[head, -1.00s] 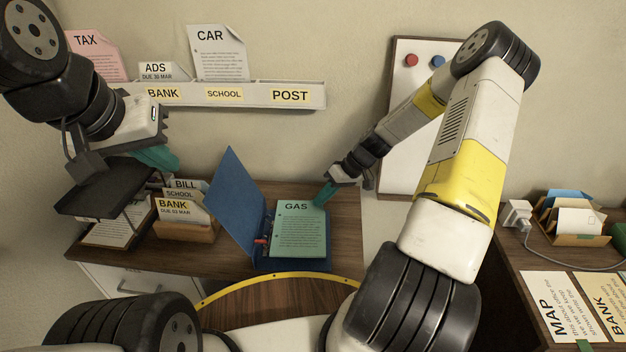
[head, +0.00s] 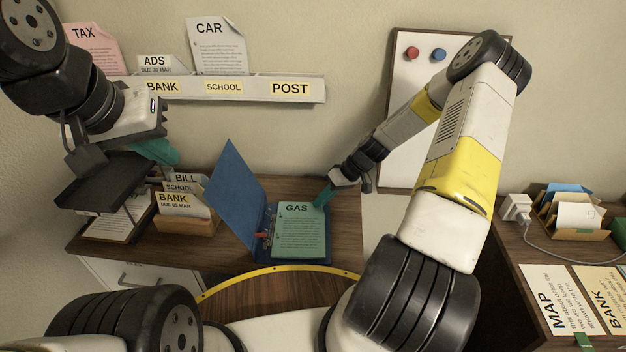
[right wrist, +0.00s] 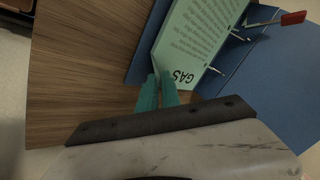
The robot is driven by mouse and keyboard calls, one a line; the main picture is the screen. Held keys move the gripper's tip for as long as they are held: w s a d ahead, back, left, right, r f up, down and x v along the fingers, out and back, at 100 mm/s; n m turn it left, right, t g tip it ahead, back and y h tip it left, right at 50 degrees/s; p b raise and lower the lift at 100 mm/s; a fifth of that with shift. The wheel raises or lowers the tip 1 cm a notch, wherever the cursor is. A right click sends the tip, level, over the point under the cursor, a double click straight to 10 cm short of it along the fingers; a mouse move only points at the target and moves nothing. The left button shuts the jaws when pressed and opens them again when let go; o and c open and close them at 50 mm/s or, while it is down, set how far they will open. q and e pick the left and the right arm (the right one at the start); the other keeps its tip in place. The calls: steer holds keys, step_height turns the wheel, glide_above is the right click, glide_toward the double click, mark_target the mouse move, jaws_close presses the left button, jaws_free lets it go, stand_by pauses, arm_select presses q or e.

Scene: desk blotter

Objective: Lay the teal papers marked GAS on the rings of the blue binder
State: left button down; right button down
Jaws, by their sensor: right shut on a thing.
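The teal papers marked GAS (head: 298,235) lie flat over the right half of the open blue binder (head: 238,187), text side up. My right gripper (head: 324,194) is shut on their far right corner; its teal fingers also show in the right wrist view (right wrist: 158,92). In that view the metal rings (right wrist: 240,37) stand open along the papers' punched edge. I cannot tell whether they pass through the holes. A red lever (right wrist: 293,18) sits at the end of the ring bar. My left gripper (head: 155,152) hangs above the desk's left side; its jaw opening is unclear.
A wooden file box (head: 188,222) with BILL, SCHOOL and BANK papers stands left of the binder. A clipboard (head: 118,228) lies further left. A wall rack (head: 230,88) runs behind. MAP papers (head: 552,298) lie on the right desk.

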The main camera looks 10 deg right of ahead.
steer(key=c, duration=1.5)
jaws_free()
steer(key=v, duration=0.7)
steer(key=shift+d+r, duration=0.2)
steer(key=shift+r, duration=0.15)
